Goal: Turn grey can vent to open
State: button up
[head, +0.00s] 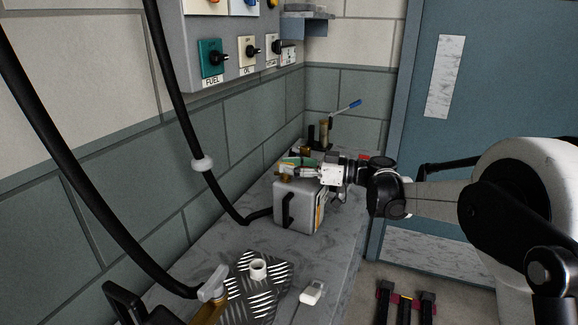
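The grey can (300,212) stands upright on the worktop, with a black handle on its front and a yellowish label on its right side. A small brass-coloured fitting (285,178) shows on top of the can at its left; it may be the vent, and its setting is too small to read. My gripper (293,171) reaches in from the right, just over the can's top, with its fingertips close to the fitting. I cannot tell whether they touch it or how far apart the fingers are.
A black hose (180,110) hangs at the left and runs to the can's left side. A metal tread plate (262,290) with a white ring (258,268) lies in front. A white block (312,292) is beside it. A wall panel (235,62) with labelled knobs hangs above.

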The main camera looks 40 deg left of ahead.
notch_tip(320, 180, up, 10)
jog(key=shift+r, duration=0.1)
dwell(0.5)
